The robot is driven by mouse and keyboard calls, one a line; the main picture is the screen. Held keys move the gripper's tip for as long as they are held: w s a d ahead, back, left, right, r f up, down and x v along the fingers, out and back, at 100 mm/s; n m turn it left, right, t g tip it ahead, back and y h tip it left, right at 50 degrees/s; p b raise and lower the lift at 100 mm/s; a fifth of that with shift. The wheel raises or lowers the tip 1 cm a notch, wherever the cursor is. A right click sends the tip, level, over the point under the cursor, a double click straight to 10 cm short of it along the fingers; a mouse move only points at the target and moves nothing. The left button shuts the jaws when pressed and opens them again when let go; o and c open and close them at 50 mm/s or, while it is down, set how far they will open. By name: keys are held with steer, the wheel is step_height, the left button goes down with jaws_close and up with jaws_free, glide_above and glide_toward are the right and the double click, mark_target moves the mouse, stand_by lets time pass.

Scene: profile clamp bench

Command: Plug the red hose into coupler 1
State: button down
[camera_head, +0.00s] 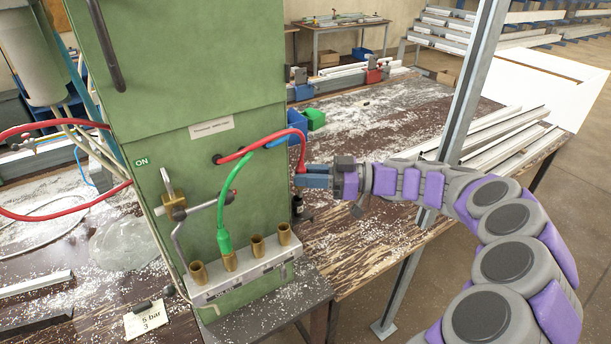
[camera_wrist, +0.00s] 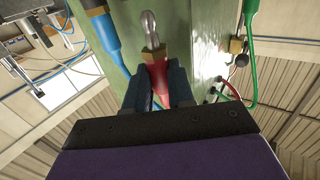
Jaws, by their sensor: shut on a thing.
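The red hose (camera_head: 262,141) comes out of the green cabinet's front and arches right to my gripper (camera_head: 303,177). In the wrist view, my gripper (camera_wrist: 158,85) is shut on the red hose's plug (camera_wrist: 157,72), whose metal tip (camera_wrist: 151,30) points away from my palm. A row of brass couplers stands on a grey block (camera_head: 247,273) at the cabinet's lower front. The leftmost (camera_head: 198,272) and the two on the right (camera_head: 257,246) look empty. A green hose's plug (camera_head: 224,241) sits in the second from left. I cannot read the coupler labels. The held plug is right of the row and above it.
The green cabinet (camera_head: 205,90) stands just left of my gripper. A brass valve with a lever (camera_head: 173,203) sits above the couplers. A blue plug (camera_wrist: 105,35) is beside the red one in the wrist view. A metal post (camera_head: 466,90) rises behind my arm.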

steer(key=s+d+b, duration=0.3)
steer(key=s+d, duration=0.4)
steer(key=s, duration=0.4)
steer(key=shift+s+d, duration=0.15)
steer(key=shift+d, duration=0.15)
stand_by(1.7)
stand_by(0.4)
steer(key=shift+s, duration=0.1)
